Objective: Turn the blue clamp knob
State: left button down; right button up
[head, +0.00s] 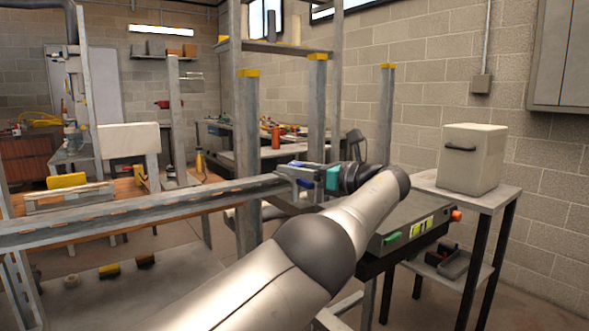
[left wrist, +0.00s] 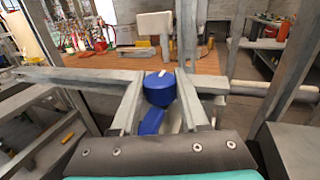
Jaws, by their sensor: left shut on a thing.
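The blue clamp knob (left wrist: 160,90) shows in the middle of the left wrist view, with a white mark on its top and a blue part below it. My left gripper (left wrist: 161,78) has its two grey fingers on either side of the knob and is shut on it. In the head view my left gripper (head: 298,172) is at the right end of a long grey metal rail (head: 150,208). There the fingers and my arm mostly hide the knob, and only small blue patches show. My right gripper is in neither view.
A metal post (head: 247,150) stands just left of the gripper, with other yellow-capped posts behind. At right, a side table (head: 468,192) holds a pale box (head: 473,158).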

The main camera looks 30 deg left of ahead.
pick_arm(q)
jog(key=shift+w+d+r, duration=0.15)
jog(key=shift+d, duration=0.05)
dwell(0.6)
jog(key=shift+c, duration=2.2)
grip_release()
jog(key=shift+a, duration=0.1)
jog(key=shift+f, duration=0.2)
